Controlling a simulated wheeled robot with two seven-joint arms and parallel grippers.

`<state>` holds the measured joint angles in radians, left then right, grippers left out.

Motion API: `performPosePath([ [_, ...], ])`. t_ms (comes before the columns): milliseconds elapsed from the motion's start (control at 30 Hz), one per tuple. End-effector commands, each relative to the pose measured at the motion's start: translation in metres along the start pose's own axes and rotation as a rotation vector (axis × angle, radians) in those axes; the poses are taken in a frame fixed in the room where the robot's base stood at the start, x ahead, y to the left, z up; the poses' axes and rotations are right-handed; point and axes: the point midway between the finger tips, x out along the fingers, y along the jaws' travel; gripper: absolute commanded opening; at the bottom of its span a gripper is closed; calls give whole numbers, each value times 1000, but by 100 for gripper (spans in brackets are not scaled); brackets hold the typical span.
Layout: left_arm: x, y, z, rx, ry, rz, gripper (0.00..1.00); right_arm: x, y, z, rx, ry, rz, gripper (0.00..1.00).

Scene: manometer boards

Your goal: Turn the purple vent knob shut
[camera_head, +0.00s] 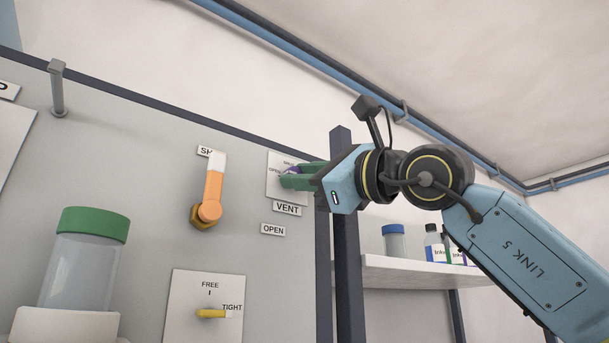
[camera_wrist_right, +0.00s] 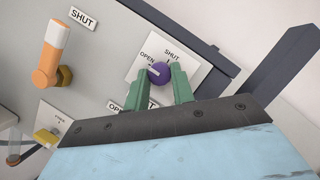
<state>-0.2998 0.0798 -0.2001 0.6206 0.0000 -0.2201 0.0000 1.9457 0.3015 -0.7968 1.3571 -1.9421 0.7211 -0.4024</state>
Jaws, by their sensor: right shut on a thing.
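The purple vent knob (camera_wrist_right: 159,73) sits on a white plate (camera_wrist_right: 137,65) marked OPEN and SHUT. A pale line on the knob points towards the OPEN side. My right gripper (camera_wrist_right: 161,77) has its green fingers on either side of the knob and is shut on it. In the head view the right gripper (camera_head: 290,176) reaches the plate from the right, and only a little purple of the knob (camera_head: 291,171) shows behind the fingers. The VENT label (camera_head: 287,208) is just below. My left gripper is in neither view.
An orange-handled valve (camera_head: 212,194) stands out from the board left of the vent plate. A yellow FREE/TIGHT lever (camera_head: 211,313) is lower down. A green-lidded jar (camera_head: 83,260) is at the left. A dark post (camera_head: 346,230) and a shelf (camera_head: 415,272) with bottles are at the right.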

Motion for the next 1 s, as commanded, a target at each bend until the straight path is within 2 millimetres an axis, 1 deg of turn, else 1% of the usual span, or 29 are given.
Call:
performPosePath([
  [167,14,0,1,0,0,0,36,-1,3,-1,43,-2,-19,2],
  [367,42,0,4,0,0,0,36,-2,6,-3,156,-1,-66,2],
  [500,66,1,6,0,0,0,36,-2,8,-2,269,-3,-112,2],
  [700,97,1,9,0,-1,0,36,-1,9,-2,444,-2,-185,2],
  [1000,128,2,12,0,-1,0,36,0,10,1,707,0,-294,2],
])
